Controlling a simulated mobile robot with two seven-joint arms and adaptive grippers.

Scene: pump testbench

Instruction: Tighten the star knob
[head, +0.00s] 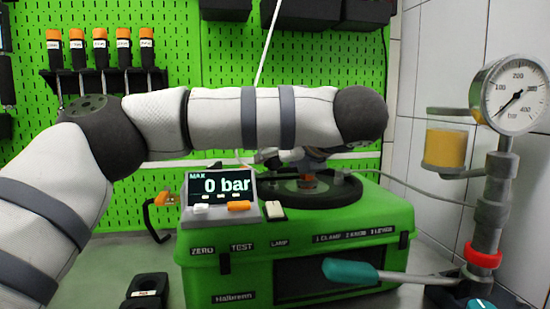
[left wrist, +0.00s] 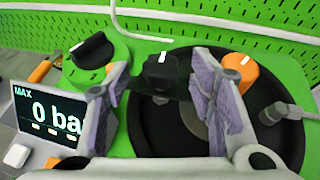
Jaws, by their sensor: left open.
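In the left wrist view, a black knob with a white mark (left wrist: 160,72) stands at the rim of a round black plate (left wrist: 160,135). A second black knob (left wrist: 92,48) sits on a green round base at left, and an orange knob with a white mark (left wrist: 238,72) stands at right. I cannot tell for sure which is the star knob. My left gripper (left wrist: 159,66) is open, its purple-grey pads on either side of the middle black knob, with no clear contact. In the head view my left arm hides most of it.
The green test bench (head: 240,268) carries a display reading 0 bar (head: 224,187). A teal-handled lever (head: 350,271) juts out in front. A pressure gauge (head: 515,95) on a grey pipe stands at right. Screwdrivers (head: 100,50) hang on the green pegboard behind.

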